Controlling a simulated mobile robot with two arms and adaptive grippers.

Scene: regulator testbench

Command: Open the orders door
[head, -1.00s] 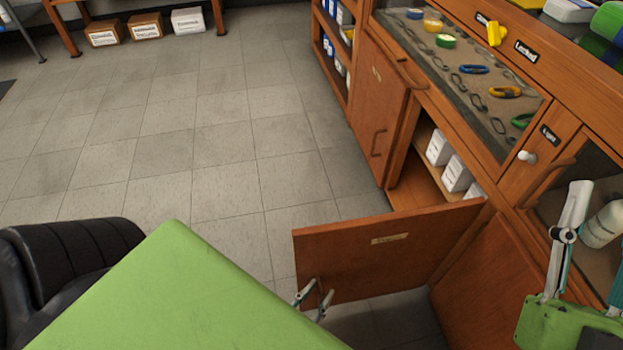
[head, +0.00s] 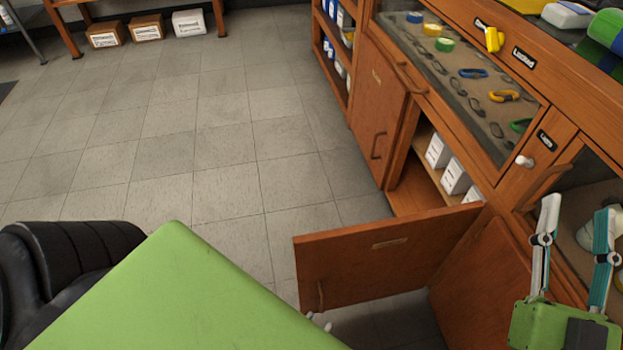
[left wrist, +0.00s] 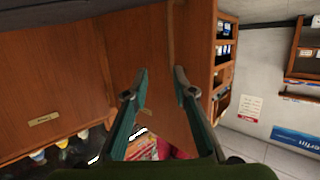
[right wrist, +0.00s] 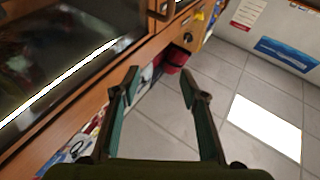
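A brown wooden cabinet door (head: 375,260) stands swung wide open in the head view, its small label (head: 390,243) too blurred to read. Its handle (head: 320,294) is near the free edge. My left gripper (head: 319,321) shows only as small tips just below that handle, the rest hidden behind my green body. In the left wrist view (left wrist: 160,85) its fingers are apart with nothing between them, facing wooden panels. My right gripper (head: 578,208) is open and empty in front of the right-hand cabinet; its fingers are also apart in the right wrist view (right wrist: 160,80).
White boxes (head: 455,177) stand on the shelf inside the open cabinet. A shut door (head: 378,110) with a handle is beyond it. A glass-topped display (head: 460,80) holds carabiners and tape rolls. A black chair-like object (head: 75,260) is at lower left. The tiled floor is clear.

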